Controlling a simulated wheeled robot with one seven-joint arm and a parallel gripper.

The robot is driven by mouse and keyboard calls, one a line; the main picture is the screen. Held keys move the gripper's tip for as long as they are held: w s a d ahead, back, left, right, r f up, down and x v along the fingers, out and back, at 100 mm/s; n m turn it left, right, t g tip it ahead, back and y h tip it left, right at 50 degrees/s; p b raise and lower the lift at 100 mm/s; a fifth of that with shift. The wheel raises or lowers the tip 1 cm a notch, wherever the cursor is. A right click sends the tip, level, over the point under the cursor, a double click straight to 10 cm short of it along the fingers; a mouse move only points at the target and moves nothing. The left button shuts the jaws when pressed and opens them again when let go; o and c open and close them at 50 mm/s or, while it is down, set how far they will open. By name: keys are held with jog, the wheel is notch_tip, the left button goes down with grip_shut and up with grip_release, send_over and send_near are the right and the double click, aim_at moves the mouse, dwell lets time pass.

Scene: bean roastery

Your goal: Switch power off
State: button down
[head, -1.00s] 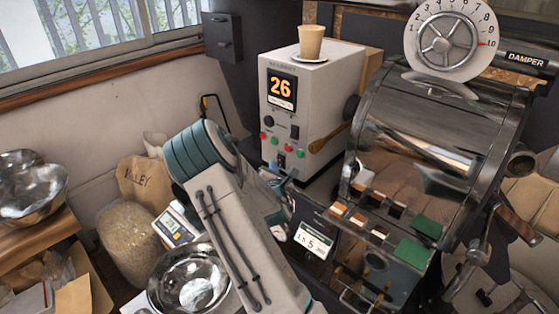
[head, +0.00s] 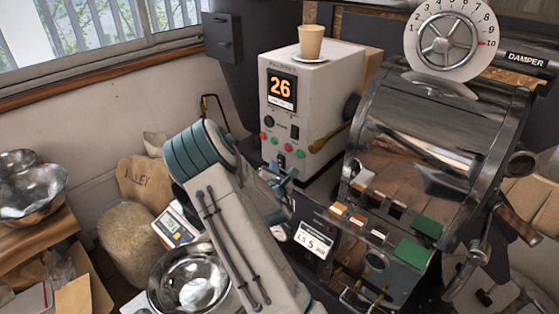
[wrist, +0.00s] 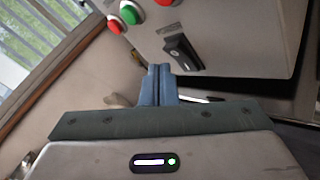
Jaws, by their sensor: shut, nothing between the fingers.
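The white control box (head: 310,100) stands left of the roaster drum, with an orange "26" display and several red and green buttons on its front. A black rocker switch (wrist: 182,54) sits low on that front, beside a small label; it also shows in the head view (head: 281,160). My gripper (wrist: 159,72) is shut and empty, its blue fingers together just below and left of the switch in the wrist view. A small gap seems to remain between them. In the head view my gripper (head: 291,174) is low in front of the box.
A paper cup (head: 310,42) on a saucer stands on the box. The roaster drum (head: 430,130) is close on the right, with a wooden-handled scoop (head: 328,137) between. A steel bowl (head: 190,280), a scale (head: 176,227) and a bean sack (head: 132,235) lie at lower left.

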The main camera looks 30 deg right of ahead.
jog(key=shift+w+d+b, duration=0.15)
jog(key=shift+d+b, duration=0.15)
jog(key=shift+d, duration=0.1)
jog(key=shift+w+d+r, duration=0.1)
jog(key=shift+d, duration=0.2)
dwell(0.7)
jog(key=shift+s+a+b, duration=0.3)
jog(key=shift+a+b, duration=0.2)
jog(key=shift+a, duration=0.2)
jog(key=shift+s+a+f+b, duration=0.15)
jog(key=shift+s+a, duration=0.15)
jog(key=shift+a, duration=0.5)
jog(key=shift+s+a+f+b, duration=0.15)
jog(key=shift+s+a, duration=0.1)
jog(key=shift+a, duration=0.5)
jog(key=shift+s+a+f+b, duration=0.15)
jog(key=shift+s+a, duration=0.15)
jog(key=shift+a, duration=0.5)
